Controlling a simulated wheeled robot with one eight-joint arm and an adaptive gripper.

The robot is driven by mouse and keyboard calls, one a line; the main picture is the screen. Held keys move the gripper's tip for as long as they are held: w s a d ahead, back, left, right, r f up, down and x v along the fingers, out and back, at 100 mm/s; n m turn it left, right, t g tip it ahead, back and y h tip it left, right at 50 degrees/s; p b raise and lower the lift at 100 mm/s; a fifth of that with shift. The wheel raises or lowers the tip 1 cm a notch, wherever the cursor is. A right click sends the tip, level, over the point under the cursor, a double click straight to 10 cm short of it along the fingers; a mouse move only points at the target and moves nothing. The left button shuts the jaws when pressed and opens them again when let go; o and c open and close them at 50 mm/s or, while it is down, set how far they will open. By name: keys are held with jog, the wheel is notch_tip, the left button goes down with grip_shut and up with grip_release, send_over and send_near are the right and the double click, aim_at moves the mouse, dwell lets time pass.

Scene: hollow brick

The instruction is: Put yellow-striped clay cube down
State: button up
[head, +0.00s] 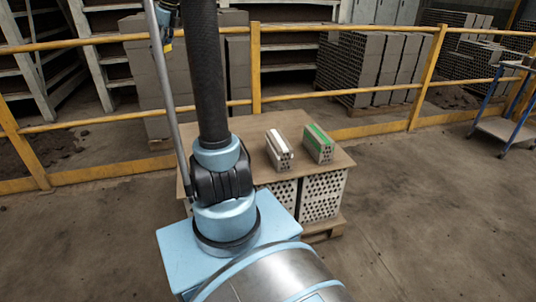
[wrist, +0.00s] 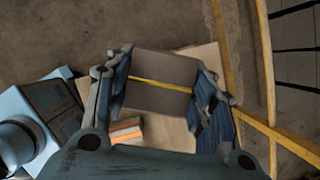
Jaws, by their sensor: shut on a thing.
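The clay cube (wrist: 158,94) is grey-brown with a yellow stripe across it, in the middle of the wrist view. My gripper (wrist: 165,66) is shut on it, with one blue-padded finger at each side. Behind the cube in the wrist view lies a tan board, which also shows in the head view (head: 245,132) on top of a stack of hollow bricks (head: 320,196). The cube's height above the board cannot be told. In the head view I cannot make out the cube, and my arm hides part of the board.
A white block (head: 279,150) and a green-striped block (head: 318,143) stand on the board's right half. An orange-and-white block (wrist: 126,130) shows below the cube in the wrist view. A yellow railing (head: 330,108) runs behind the board. A blue trolley (head: 506,125) stands far right.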

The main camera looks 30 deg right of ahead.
jog(key=shift+d+f, duration=0.1)
jog(key=shift+d, duration=0.5)
jog(key=s+d+f+m, duration=0.1)
jog(key=d+f, duration=0.5)
jog(key=d, duration=0.3)
jog(key=d+f+m+h, duration=0.1)
jog(key=d+f+m, duration=0.1)
jog(key=d+f, duration=0.55)
jog(key=s+d+f+m, duration=0.1)
jog(key=d+f, duration=0.3)
jog(key=d, duration=0.7)
jog(key=s+d+f+m+t+h, duration=0.15)
jog(key=s+d+f+m, duration=0.25)
jog(key=s+d+f, duration=1.55)
jog(key=shift+w+d+f, duration=0.2)
jog(key=shift+d+f, duration=0.05)
jog(key=shift+f, duration=1.15)
jog(key=shift+w+d+f, duration=0.2)
jog(key=shift+f, duration=1.15)
jog(key=shift+w+d+f, duration=0.2)
jog(key=shift+d+f, duration=0.05)
jog(key=shift+f, duration=1.15)
jog(key=o, duration=0.8)
jog(key=shift+f, duration=0.1)
